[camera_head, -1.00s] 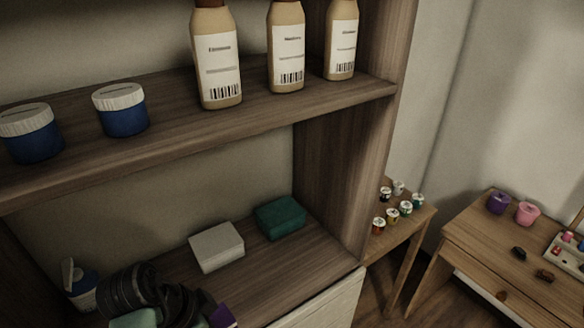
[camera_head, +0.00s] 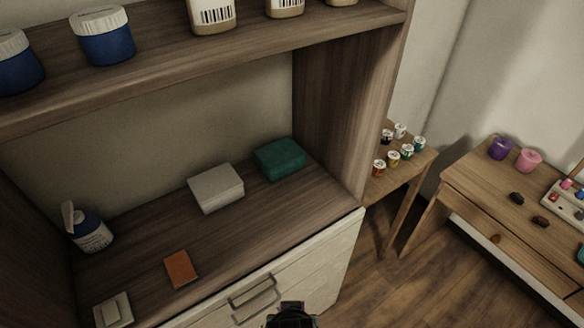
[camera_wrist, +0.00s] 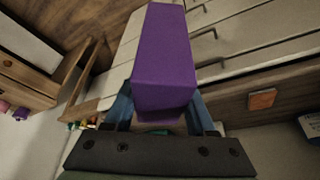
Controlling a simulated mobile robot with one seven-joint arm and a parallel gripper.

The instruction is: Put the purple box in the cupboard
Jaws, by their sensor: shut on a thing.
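The purple box (camera_wrist: 163,58) shows in the wrist view, held between the fingers of my gripper (camera_wrist: 165,112). My gripper is shut on it, with a blue finger on either side. In the head view only the dark top of my arm shows at the bottom edge, in front of the drawers; the box is out of sight there. The cupboard (camera_head: 345,110) is open-fronted, with an upper shelf (camera_head: 150,72) and a lower shelf (camera_head: 235,232). My gripper and the box are outside the cupboard, in front of its drawer fronts.
The lower shelf holds a grey box (camera_head: 216,188), a green box (camera_head: 280,159), an orange flat item (camera_head: 181,269), white flat items (camera_head: 113,310) and a bottle (camera_head: 90,230). Its middle front is bare. A wooden desk (camera_head: 480,185) and side table (camera_head: 400,172) stand at right.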

